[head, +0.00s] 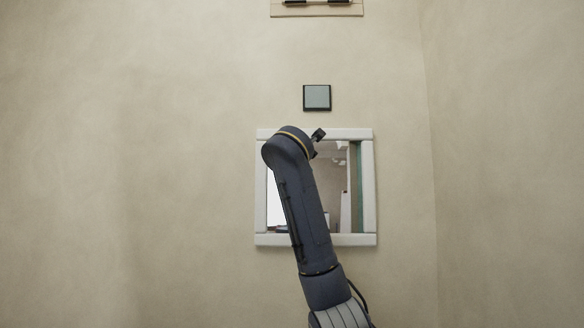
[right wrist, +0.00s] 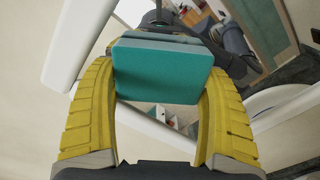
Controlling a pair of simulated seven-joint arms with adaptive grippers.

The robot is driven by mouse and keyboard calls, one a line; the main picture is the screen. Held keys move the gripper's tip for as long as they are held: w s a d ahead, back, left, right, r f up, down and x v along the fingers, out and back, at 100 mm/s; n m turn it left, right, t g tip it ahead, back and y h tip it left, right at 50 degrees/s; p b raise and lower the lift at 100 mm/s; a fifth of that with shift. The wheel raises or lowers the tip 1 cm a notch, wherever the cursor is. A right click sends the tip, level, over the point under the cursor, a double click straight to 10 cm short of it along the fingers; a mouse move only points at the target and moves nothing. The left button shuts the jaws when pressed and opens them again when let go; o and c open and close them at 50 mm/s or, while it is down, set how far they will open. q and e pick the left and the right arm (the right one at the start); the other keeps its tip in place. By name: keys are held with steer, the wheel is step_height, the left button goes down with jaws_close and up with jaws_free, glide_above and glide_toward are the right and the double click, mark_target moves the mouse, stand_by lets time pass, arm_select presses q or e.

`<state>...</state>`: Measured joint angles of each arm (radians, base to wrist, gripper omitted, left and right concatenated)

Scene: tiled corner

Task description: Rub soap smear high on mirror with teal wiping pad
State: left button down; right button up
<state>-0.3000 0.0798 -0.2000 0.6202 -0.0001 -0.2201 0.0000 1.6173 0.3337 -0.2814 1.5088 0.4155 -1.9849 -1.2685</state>
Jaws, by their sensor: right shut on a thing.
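The mirror (head: 333,190) hangs on the wall in a white frame in the head view, and my right arm covers much of its left and middle part. The mirror glass also shows in the right wrist view (right wrist: 178,122), tilted. My right gripper (right wrist: 157,80) has yellow fingers shut on the teal wiping pad (right wrist: 158,72), with one finger at each side of it. The pad's teal face is toward the wrist camera and the mirror lies behind it. Whether the pad touches the glass I cannot tell. I cannot make out the soap smear. My left gripper is not in view.
A small dark-framed grey square (head: 317,97) is on the wall above the mirror. A shelf-like fixture (head: 317,8) is at the top edge. The wall around the mirror is bare, with a room corner to the right.

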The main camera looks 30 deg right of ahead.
mark_target(344, 167)
steer(key=shift+d, duration=0.1)
steer(key=shift+s+d, duration=1.4)
steer(key=shift+d, duration=0.7)
steer(key=shift+s+d, duration=1.45)
steer(key=shift+d, duration=0.6)
steer(key=shift+s+d, duration=1.4)
steer(key=shift+d, duration=0.7)
steer(key=shift+a, duration=0.1)
steer(key=shift+w+a, duration=1.45)
steer(key=shift+a, duration=0.6)
steer(key=shift+w+a, duration=1.45)
steer(key=shift+a, duration=0.65)
steer(key=shift+w+a, duration=1.45)
steer(key=shift+a, duration=0.6)
steer(key=shift+v, duration=3)
steer(key=shift+s+a, duration=0.1)
steer(key=shift+s, duration=0.05)
